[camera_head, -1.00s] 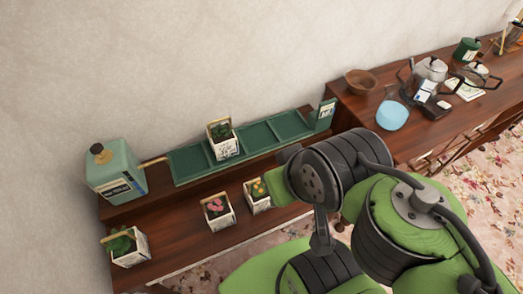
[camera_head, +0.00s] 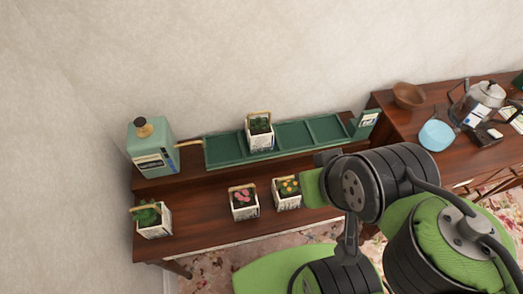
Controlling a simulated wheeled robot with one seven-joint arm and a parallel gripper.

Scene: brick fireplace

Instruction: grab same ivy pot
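Several small white square pots with handles are in view. One with dark green leafy growth (camera_head: 260,133) stands in a compartment of the green tray (camera_head: 292,137). Another with brighter green growth (camera_head: 152,219) stands at the left end of the lower table surface. I cannot tell for sure which of these two is the ivy pot. My arm (camera_head: 365,190) reaches in from the lower right, to the right of the pots. My gripper's fingers are not visible, so I cannot see whether they hold anything.
A pot with pink flowers (camera_head: 243,203) and one with orange-yellow flowers (camera_head: 287,193) stand in front of the tray; the latter is close to my arm. A teal container (camera_head: 152,148) stands left. A brown bowl (camera_head: 408,95), blue object (camera_head: 436,135) and kettle (camera_head: 485,101) are on the right table.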

